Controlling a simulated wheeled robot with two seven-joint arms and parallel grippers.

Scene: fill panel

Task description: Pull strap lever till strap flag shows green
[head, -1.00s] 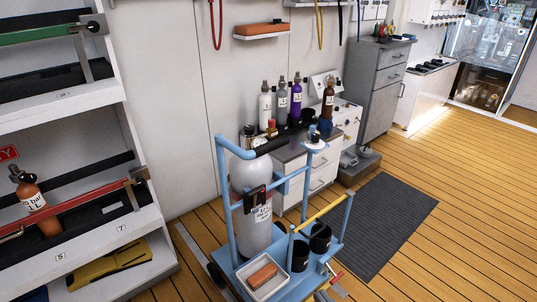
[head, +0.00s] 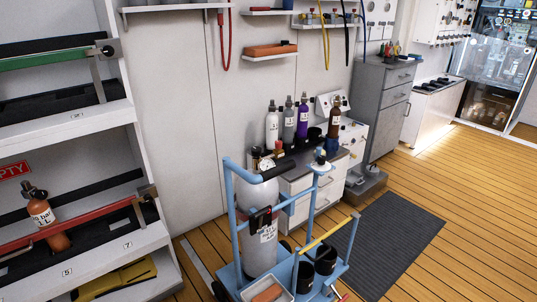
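A grey cylinder (head: 262,252) stands upright in a blue trolley (head: 231,200). A strap with a black buckle block (head: 261,222) crosses the cylinder's front. Small red parts show beside the block; I cannot make out a lever on it or a green flag. On the left rack, a red bar (head: 75,225) crosses in front of an orange bottle (head: 45,220), and a green bar (head: 45,60) crosses the shelf above. Neither of my grippers is in view.
A tray (head: 268,290) with an orange block and black cups (head: 325,260) sit on the trolley base. Several bottles stand on the counter (head: 300,165) behind. A dark mat (head: 390,240) lies to the right on open wooden floor. The white rack (head: 130,110) bounds the left.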

